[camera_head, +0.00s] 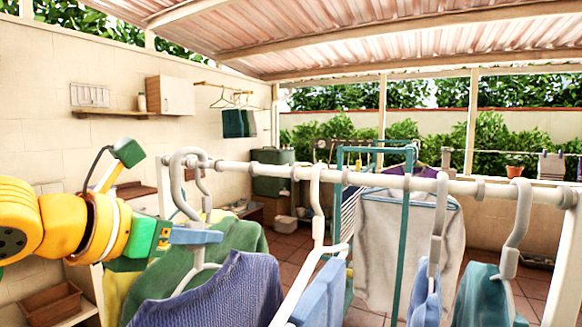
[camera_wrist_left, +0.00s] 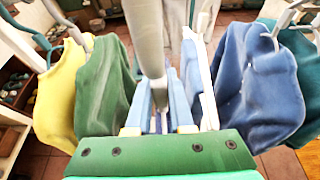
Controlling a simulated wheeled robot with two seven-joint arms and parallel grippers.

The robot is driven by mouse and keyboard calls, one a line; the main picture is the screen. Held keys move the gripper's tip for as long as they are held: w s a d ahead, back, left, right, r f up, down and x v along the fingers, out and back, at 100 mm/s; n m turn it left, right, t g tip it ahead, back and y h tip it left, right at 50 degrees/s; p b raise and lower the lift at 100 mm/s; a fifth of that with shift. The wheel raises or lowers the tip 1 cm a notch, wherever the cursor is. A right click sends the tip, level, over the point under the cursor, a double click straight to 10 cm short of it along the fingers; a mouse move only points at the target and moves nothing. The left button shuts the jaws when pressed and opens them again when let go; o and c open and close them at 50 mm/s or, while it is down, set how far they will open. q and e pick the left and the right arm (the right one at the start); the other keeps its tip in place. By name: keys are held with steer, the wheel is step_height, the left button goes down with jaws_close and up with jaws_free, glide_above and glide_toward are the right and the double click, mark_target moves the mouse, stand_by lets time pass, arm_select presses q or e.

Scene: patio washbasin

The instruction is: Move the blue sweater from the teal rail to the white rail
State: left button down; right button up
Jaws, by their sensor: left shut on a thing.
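The knitted blue sweater (camera_head: 215,293) hangs at the front left in the head view, below a white hanger (camera_head: 190,172). The hanger's hook appears to be over the white rail (camera_head: 255,170). My left gripper (camera_head: 195,236) is shut at the hanger's neck, just below the rail; the sweater seems to be on this hanger. In the left wrist view the gripper's blue fingers (camera_wrist_left: 160,115) flank a pale upright part, and I cannot tell which garment there is the sweater. The teal rail (camera_head: 375,147) stands behind the white rail. My right gripper is out of view.
A green garment (camera_head: 225,237) hangs close behind the sweater, with a yellow one (camera_head: 118,290) beyond. Light-blue garments (camera_head: 320,290) and a teal one (camera_head: 480,295) hang farther right. A grey-white cloth (camera_head: 385,240) hangs behind. Hangers crowd the white rail; a gap remains right of the sweater's hook.

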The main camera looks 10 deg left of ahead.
arm_select(q)
steer(key=shift+w+d, duration=0.2)
steer(key=shift+w, duration=0.2)
steer(key=shift+w+d+r+p, duration=0.1)
steer(key=shift+w+d+p, duration=0.05)
steer(key=shift+w+p, duration=0.25)
steer(key=w+d+p, duration=0.1)
steer(key=w+p, duration=0.1)
steer(key=w, duration=0.2)
steer(key=w+d+p, duration=0.2)
steer(key=w+p, duration=0.1)
steer(key=w, duration=0.1)
steer(key=w+d+p, duration=0.2)
steer(key=w, duration=0.3)
steer(key=shift+w+f+p, duration=0.1)
steer(key=shift+f+p, duration=0.25)
steer(key=shift+f, duration=0.05)
steer(key=shift+w+f, duration=0.2)
